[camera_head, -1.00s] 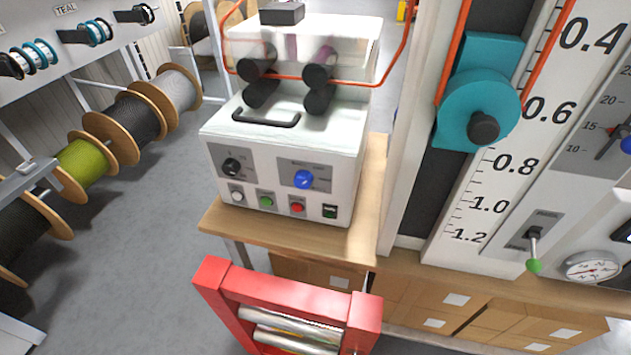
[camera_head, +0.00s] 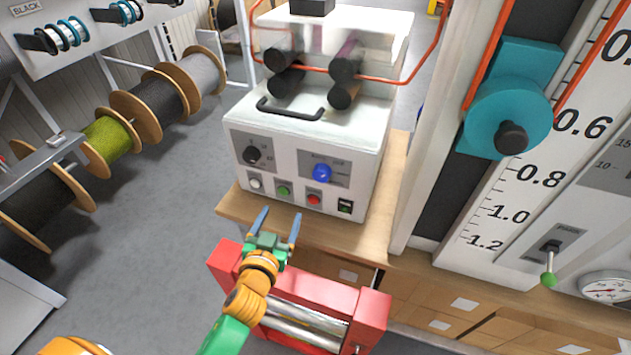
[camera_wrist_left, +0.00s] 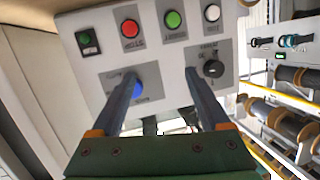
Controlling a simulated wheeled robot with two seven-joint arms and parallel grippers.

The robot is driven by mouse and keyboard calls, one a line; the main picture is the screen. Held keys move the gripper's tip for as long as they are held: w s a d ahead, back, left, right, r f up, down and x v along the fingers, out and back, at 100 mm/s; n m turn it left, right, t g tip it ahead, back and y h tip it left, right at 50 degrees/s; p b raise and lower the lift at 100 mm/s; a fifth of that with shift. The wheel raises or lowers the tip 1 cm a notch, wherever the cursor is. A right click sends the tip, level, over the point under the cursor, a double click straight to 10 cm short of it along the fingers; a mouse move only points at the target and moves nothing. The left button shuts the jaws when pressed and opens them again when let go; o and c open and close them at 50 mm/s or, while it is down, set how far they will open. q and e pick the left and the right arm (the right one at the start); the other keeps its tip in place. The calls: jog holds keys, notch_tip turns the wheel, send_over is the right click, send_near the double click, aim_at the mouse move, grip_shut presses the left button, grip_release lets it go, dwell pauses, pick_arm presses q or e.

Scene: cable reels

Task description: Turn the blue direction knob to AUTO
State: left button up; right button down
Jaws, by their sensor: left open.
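The blue direction knob (camera_head: 322,173) sits on the right label plate on the front of a white machine (camera_head: 300,135). My left gripper (camera_head: 277,226) is open and empty, in front of and below the panel in the head view. In the left wrist view the blue knob (camera_wrist_left: 138,88) shows behind the left-hand finger, partly hidden by it. The two fingers of the left gripper (camera_wrist_left: 165,95) are spread apart. The knob's exact pointer setting is too small to read. My right gripper is not in view.
A black knob (camera_head: 252,155) is left of the blue one. White, green and red buttons (camera_head: 314,199) and a dark switch (camera_head: 345,206) sit below. A red roller frame (camera_head: 310,310) stands under my left arm. A wooden bench (camera_head: 395,200) supports the machine.

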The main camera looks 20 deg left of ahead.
aim_at(320, 176)
pick_arm(q)
jog(key=w+d+r+m+t+h, duration=0.1)
jog(key=w, duration=0.2)
jog(key=w+d+r+t+h, duration=0.1)
jog(key=w+d, duration=0.1)
jog(key=w, duration=0.1)
jog(key=w+d+r+m+t+h, duration=0.1)
jog(key=w+d, duration=0.1)
jog(key=w, duration=0.2)
jog(key=shift+d+r+m+h, duration=0.1)
jog(key=shift+r+m+h, duration=0.15)
jog(key=shift+m+h, duration=0.05)
jog(key=shift+s+r, duration=0.1)
grip_shut()
